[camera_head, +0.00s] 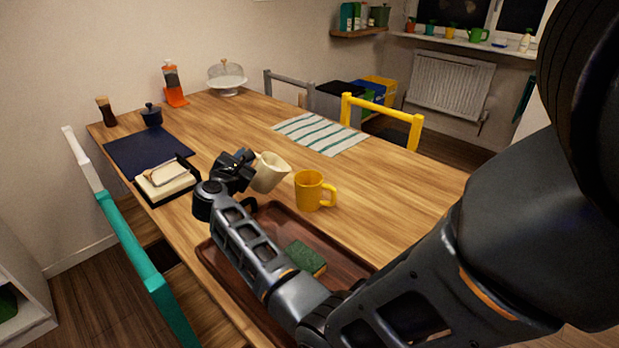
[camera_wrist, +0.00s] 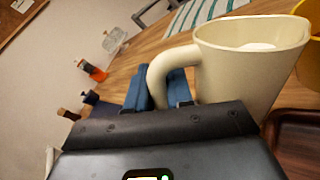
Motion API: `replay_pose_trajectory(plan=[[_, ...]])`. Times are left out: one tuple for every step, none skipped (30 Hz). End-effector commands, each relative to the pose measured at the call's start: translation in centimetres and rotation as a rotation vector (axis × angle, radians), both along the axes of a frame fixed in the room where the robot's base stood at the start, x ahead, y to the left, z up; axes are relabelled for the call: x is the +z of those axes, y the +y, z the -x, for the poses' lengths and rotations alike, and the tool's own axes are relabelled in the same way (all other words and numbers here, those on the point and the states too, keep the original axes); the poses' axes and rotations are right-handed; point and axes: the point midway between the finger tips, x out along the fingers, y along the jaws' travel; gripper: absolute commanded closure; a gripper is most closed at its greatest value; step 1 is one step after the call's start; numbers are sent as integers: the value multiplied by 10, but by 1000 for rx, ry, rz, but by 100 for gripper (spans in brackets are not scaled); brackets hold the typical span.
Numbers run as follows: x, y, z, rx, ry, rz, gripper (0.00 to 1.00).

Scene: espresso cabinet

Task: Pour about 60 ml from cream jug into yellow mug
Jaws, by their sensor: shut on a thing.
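The cream jug (camera_head: 268,173) is in my gripper (camera_head: 246,172), which is shut on its handle; the handle and jug fill the middle of the wrist view (camera_wrist: 245,75). The jug is off the table and tilted to the right, toward the yellow mug. Some white content shows inside its rim in the wrist view. The yellow mug (camera_head: 309,191) stands upright on the table, just right of the jug, handle to the right. Its edge shows at the right of the wrist view (camera_wrist: 312,40). No stream is visible, and the mug's contents cannot be made out.
A brown tray (camera_head: 225,262) with a green sponge (camera_head: 306,258) lies in front of the mug, below my arm. A butter dish (camera_head: 166,180) and dark mat (camera_head: 140,150) lie left. A striped cloth (camera_head: 320,133) lies behind. The table right of the mug is clear.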

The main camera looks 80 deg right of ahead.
Motion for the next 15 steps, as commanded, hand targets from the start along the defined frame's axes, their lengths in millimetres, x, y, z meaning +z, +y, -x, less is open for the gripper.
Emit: replay_pose_trajectory(plan=[[1, 0, 0, 1, -3, 0, 100], [1, 0, 0, 0, -5, 0, 100], [1, 1, 0, 1, -7, -1, 100], [1, 1, 0, 1, -8, -1, 100], [1, 1, 0, 0, -10, -1, 100], [1, 1, 0, 1, -12, -2, 100], [1, 1, 0, 0, -14, -2, 100], [1, 1, 0, 0, -16, -2, 100], [1, 2, 0, 1, -18, -3, 100], [1, 2, 0, 0, -20, -3, 100], [1, 2, 0, 0, -22, -4, 100], [2, 2, 0, 0, -24, -5, 100], [2, 2, 0, 0, -26, -5, 100], [2, 2, 0, 0, -28, -6, 100], [2, 3, 0, 0, -30, -6, 100]])
